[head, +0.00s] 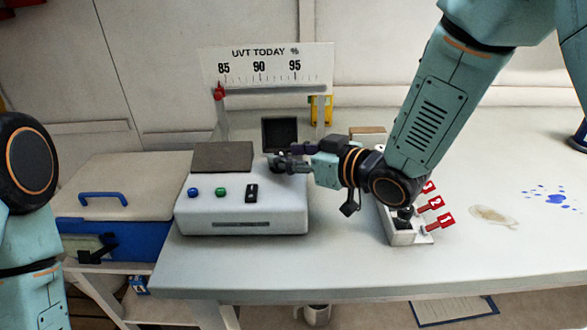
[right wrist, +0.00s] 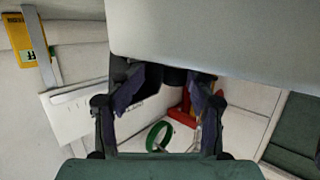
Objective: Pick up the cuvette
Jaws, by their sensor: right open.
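I cannot make out the cuvette in either view. My right gripper (head: 285,165) is over the back right part of the white reactor box (head: 243,222), close to its top, in front of an upright dark square panel (head: 279,134). In the right wrist view, the fingers of my right gripper (right wrist: 165,95) are spread apart. A dark rounded part (right wrist: 174,76) shows between them, but I cannot tell what it is. A pale surface (right wrist: 220,45) fills the top of that view. My left arm is at the left edge of the head view, with its gripper out of frame.
A numbered gauge board (head: 265,68) stands behind the box. A rack with red numbered tags (head: 405,232) stands right of it, under my right arm. A blue case (head: 115,215) is at left. The right wrist view shows a green ring (right wrist: 158,137). The table's right side is mostly clear.

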